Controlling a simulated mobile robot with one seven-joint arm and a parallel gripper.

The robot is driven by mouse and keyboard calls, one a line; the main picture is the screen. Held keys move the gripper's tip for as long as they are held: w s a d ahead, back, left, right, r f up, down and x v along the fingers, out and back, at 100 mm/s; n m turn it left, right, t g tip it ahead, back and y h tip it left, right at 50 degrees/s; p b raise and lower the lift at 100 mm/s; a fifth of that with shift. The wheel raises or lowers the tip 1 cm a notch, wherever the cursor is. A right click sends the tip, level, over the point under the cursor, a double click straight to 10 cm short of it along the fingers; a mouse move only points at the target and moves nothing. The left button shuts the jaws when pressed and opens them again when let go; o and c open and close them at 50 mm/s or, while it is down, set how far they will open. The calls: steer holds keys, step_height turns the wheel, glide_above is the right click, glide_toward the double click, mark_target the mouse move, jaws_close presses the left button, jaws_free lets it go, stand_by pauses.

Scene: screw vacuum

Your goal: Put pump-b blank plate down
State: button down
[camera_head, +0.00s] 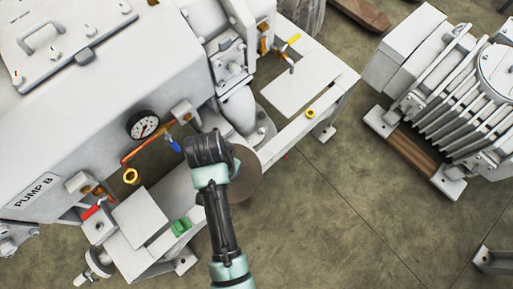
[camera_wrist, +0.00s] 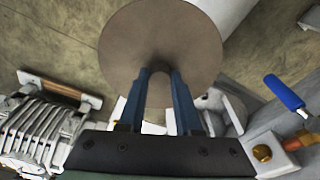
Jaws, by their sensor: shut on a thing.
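The pump-b blank plate (camera_wrist: 160,35) is a round brown-grey disc. In the wrist view my gripper (camera_wrist: 160,75) has both blue fingers at its near side, shut on it, and the plate is held off the ground. In the head view the plate (camera_head: 247,176) shows partly from behind my arm, over the pump frame's front rail; my fingertips are hidden there. Pump B (camera_head: 75,140) is the large white machine at the left, with its name on the side.
A flat white panel (camera_head: 300,85) on the frame looks bare. A finned motor (camera_head: 465,85) stands at right. Open floor (camera_head: 350,220) lies at lower right.

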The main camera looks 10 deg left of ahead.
steer(key=shift+a+f+b, duration=0.25)
steer(key=shift+f+b, duration=0.1)
steer(key=shift+f, duration=0.25)
step_height(320, 180, down, 10)
steer(key=b, duration=0.4)
steer(key=shift+r, duration=0.1)
steer(key=c, duration=0.6)
jaws_free()
steer(key=r+p, duration=0.1)
steer(key=r, duration=0.3)
steer(key=s+r+p, duration=0.1)
steer(key=r+p, duration=0.1)
steer(key=r, duration=0.2)
steer(key=r+p, duration=0.1)
steer(key=r, duration=0.2)
steer(key=shift+s+a+r+p, duration=0.25)
steer(key=shift+s+r+p, duration=0.1)
steer(key=shift+s+r, duration=0.05)
